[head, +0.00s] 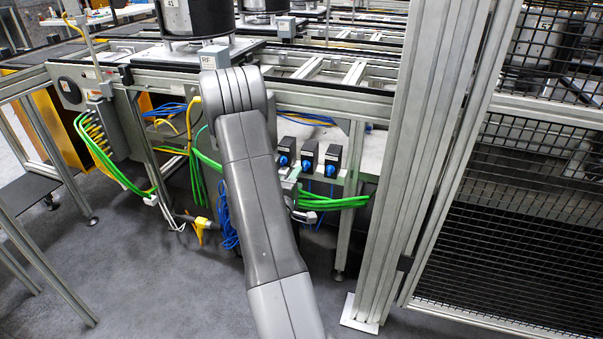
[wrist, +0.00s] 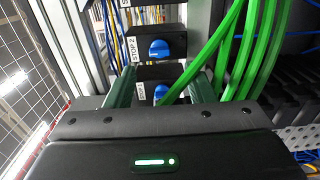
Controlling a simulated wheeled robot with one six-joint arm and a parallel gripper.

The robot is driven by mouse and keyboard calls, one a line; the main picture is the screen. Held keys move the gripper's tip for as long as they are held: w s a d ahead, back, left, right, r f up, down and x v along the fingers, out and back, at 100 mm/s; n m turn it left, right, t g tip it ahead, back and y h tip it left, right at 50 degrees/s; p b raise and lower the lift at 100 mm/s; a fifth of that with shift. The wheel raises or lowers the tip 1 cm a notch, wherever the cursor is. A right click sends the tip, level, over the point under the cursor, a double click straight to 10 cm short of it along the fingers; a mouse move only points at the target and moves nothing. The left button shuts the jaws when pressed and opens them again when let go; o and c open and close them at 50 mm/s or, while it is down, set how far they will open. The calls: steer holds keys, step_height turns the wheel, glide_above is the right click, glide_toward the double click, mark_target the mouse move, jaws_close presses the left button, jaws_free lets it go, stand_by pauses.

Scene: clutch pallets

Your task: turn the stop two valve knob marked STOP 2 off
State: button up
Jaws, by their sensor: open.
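The STOP 2 valve is a dark box with a blue knob (wrist: 160,48) and a white label reading STOP 2 (wrist: 132,48), in the upper middle of the wrist view. In the head view it appears to be the middle box of a row of three, with its blue knob (head: 305,164) facing out. My gripper (wrist: 163,82) is open and empty; its two fingers stand either side of a neighbouring blue knob (wrist: 159,93), nearer in the wrist view. The STOP 2 knob lies beyond the fingertips, apart from them. In the head view my arm largely hides the gripper.
Green cables (wrist: 240,50) run close on the right of the fingers in the wrist view. The conveyor frame (head: 340,97) is above the valves. A metal post (head: 420,150) and mesh fence (head: 500,220) stand to the right. Blue hoses (head: 227,215) hang left.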

mark_target(304, 168)
steer(key=v, duration=0.8)
steer(key=x, duration=1.3)
steer(key=shift+w+d+b, duration=0.15)
steer(key=shift+w+b, duration=0.15)
